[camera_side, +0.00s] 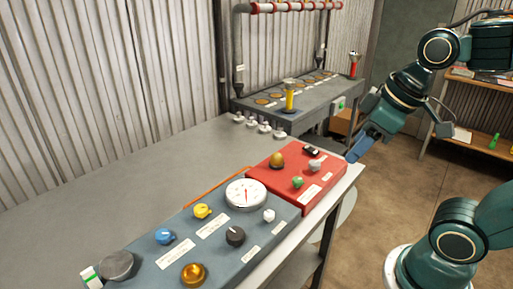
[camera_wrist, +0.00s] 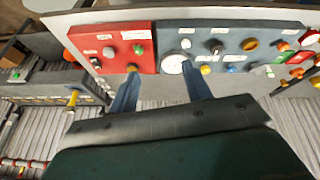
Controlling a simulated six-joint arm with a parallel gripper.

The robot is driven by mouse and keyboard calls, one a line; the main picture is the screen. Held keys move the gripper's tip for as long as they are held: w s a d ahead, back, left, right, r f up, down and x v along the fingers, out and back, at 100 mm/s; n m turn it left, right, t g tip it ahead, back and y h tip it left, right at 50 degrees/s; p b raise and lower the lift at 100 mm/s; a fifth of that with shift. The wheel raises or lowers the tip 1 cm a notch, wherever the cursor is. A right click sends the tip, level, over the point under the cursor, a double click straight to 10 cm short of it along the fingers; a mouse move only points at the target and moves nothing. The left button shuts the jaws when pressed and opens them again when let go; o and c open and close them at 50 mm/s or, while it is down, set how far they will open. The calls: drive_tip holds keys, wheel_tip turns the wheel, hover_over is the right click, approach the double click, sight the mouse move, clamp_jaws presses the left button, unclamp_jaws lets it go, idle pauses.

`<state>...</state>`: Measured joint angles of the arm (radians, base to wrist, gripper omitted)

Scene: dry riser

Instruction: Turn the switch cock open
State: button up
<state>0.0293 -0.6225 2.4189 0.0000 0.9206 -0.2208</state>
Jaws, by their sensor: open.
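My gripper (camera_side: 362,147) hangs above the right end of the bench, near the red box (camera_side: 282,185) and apart from it. In the wrist view its two blue fingers stand apart with nothing between them (camera_wrist: 160,88). The blue-grey panel (camera_side: 222,238) carries a yellow knob (camera_side: 202,211), a blue knob (camera_side: 165,236), a black knob (camera_side: 235,236), a white knob (camera_side: 268,215) and a round white gauge (camera_side: 246,194). The red box carries a green knob (camera_side: 297,182) and a pale knob (camera_side: 315,165). The labels are too small to read, so I cannot tell which is the switch cock.
Behind are a raised grey stand (camera_side: 290,108) with yellow and red upright fittings and a red-and-white pipe (camera_side: 290,7). The grey bench top (camera_side: 110,190) left of the panel is mostly clear.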

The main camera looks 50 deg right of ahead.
drive_tip(key=w+d+n+g, duration=0.2)
drive_tip(key=w+d+n, duration=0.1)
drive_tip(key=w+n, duration=0.4)
drive_tip(key=n+g, duration=0.3)
drive_tip(key=n, duration=0.4)
hover_over(298, 178)
wheel_tip(298, 178, down, 7)
wheel_tip(298, 178, down, 14)
drive_tip(key=shift+r, duration=0.2)
drive_tip(key=c, duration=1)
